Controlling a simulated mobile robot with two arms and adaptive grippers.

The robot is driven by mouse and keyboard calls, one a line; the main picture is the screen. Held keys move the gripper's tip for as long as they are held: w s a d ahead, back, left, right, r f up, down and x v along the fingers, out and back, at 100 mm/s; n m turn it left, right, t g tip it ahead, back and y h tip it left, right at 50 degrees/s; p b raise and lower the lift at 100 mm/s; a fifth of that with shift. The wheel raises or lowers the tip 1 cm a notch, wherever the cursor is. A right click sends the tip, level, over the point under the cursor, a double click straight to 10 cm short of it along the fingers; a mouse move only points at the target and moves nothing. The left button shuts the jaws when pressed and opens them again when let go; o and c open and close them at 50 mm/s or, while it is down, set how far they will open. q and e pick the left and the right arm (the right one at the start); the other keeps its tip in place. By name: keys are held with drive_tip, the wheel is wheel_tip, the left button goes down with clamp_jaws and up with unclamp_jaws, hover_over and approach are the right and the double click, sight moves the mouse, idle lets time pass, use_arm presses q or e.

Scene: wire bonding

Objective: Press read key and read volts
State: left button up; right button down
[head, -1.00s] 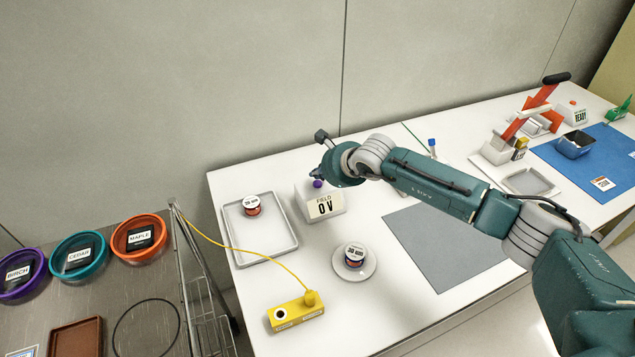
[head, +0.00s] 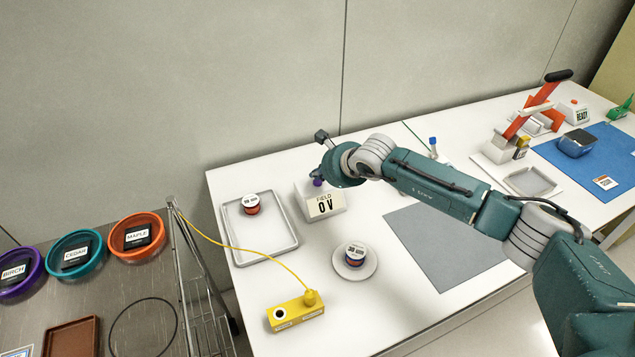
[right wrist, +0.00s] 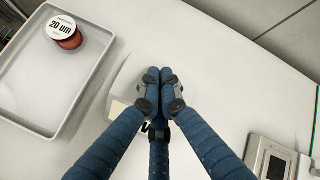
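The white field meter (head: 325,206) stands on the white table, its display reading "FIELD 0 V". A small purple key (head: 318,183) shows on its top. My right gripper (head: 317,177) is at the top of the meter, right by the key; I cannot tell whether it touches the key. In the right wrist view its blue fingers (right wrist: 160,78) are together with nothing seen between them. They hide most of the meter, whose pale edge (right wrist: 122,100) shows beside them. My left gripper is not in view.
A grey tray (head: 270,252) with a spool (head: 250,204) lies left of the meter. Another spool (head: 355,254) sits on a round saucer (head: 341,272) in front. A yellow block (head: 297,314) with a cord is nearer. A grey mat (head: 445,250) lies right.

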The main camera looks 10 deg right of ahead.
sight(319, 183)
drive_tip(key=shift+f+b, duration=0.55)
drive_tip(key=shift+b, duration=0.05)
idle(0.7)
drive_tip(key=shift+r, duration=0.1)
drive_tip(key=shift+r+p, duration=0.3)
drive_tip(key=shift+r, duration=0.55)
drive_tip(key=shift+r+p, duration=1)
drive_tip(key=shift+r, duration=1.55)
drive_tip(key=shift+s+f, duration=0.1)
drive_tip(key=shift+f, duration=0.05)
